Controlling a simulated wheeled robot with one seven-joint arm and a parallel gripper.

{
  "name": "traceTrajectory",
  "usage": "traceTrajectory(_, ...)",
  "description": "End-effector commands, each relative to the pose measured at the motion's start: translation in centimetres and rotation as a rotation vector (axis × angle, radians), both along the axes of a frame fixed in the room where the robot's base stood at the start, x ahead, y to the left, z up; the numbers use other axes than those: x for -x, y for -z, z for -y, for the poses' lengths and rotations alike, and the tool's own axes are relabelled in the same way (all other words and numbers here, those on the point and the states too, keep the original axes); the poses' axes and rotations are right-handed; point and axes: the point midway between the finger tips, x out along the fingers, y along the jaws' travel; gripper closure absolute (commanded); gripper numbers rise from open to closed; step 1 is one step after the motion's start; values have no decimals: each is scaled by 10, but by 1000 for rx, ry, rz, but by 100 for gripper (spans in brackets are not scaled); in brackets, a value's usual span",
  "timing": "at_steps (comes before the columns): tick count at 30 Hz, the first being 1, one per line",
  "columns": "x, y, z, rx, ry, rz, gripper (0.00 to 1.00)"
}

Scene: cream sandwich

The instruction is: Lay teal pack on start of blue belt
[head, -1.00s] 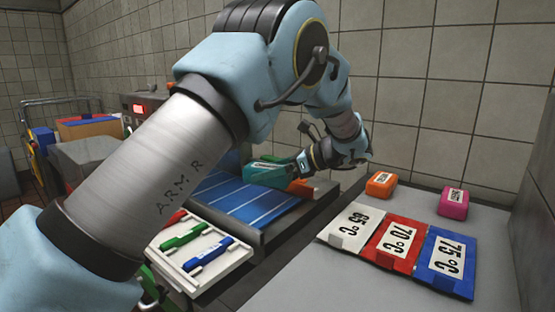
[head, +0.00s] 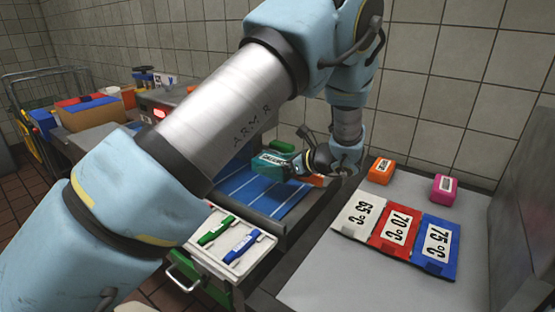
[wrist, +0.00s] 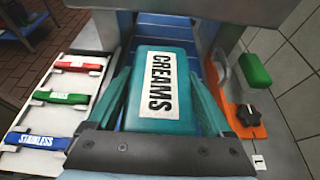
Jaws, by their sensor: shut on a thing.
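The teal pack (wrist: 157,88), labelled CREAMS, is held between the teal fingers of my gripper (wrist: 160,100), which is shut on it. In the head view the pack (head: 272,163) shows at the tip of my gripper (head: 290,163), over the blue belt (head: 262,190). In the wrist view the blue belt (wrist: 165,30) runs away beyond the pack toward a grey housing. I cannot tell whether the pack touches the belt or hangs just above it. My arm hides part of the belt in the head view.
A white tray (head: 228,262) with coloured tools stands left of the belt. Temperature cards (head: 398,228), an orange pack (head: 382,171) and a pink pack (head: 445,187) lie on the counter.

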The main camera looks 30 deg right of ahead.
Motion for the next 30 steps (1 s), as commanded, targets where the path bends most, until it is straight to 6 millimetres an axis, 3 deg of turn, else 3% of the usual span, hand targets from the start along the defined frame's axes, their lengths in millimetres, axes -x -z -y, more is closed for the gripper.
traceTrajectory(24, 0, 73, 0, 0, 0, 1, 74)
traceTrajectory(30, 0, 83, 1, 0, 0, 0, 74)
